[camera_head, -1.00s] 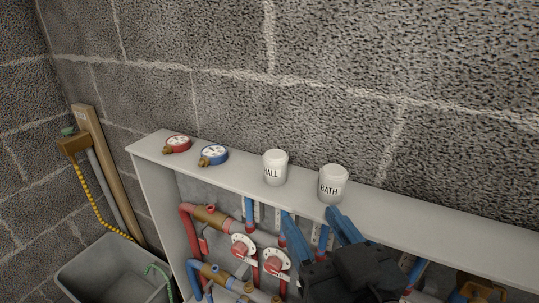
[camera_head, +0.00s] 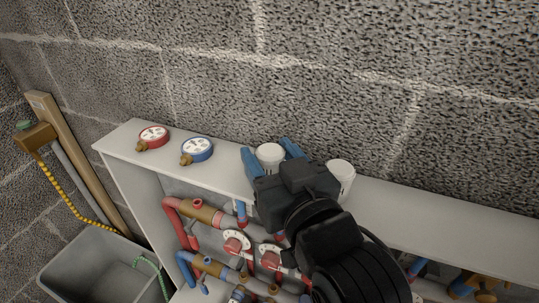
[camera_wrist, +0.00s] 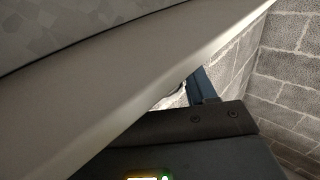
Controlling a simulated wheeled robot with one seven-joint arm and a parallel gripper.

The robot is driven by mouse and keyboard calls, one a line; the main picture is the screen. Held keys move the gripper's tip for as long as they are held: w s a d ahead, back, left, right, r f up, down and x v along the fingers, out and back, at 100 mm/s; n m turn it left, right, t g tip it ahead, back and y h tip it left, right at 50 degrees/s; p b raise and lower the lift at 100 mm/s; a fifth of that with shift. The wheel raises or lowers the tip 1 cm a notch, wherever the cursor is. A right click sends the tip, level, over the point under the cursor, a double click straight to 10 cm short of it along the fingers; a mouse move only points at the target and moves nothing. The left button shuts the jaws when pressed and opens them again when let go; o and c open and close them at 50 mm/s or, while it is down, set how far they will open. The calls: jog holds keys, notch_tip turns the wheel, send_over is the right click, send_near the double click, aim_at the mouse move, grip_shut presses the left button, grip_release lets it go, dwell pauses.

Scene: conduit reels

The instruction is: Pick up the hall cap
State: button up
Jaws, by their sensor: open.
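The hall cap (camera_head: 269,153) is a white round cap on top of the cabinet; its lettering, read in the earlier head view, is now hidden. The white bath cap (camera_head: 342,175) stands to its right, partly behind my gripper. My gripper (camera_head: 268,149) is open, with one blue finger on each side of the hall cap. Whether the fingers touch it, I cannot tell. In the wrist view one blue finger (camera_wrist: 203,86) shows past the edge of a pale board, beside a small white patch that I cannot identify.
The cabinet top (camera_head: 437,218) is clear to the right. A red gauge (camera_head: 153,136) and a blue gauge (camera_head: 197,149) lie on its left part. Red and blue pipes fill the cabinet below. A block wall stands close behind. A grey tub (camera_head: 95,268) is at the lower left.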

jog(key=shift+x, duration=1.05)
jog(key=c, duration=0.7)
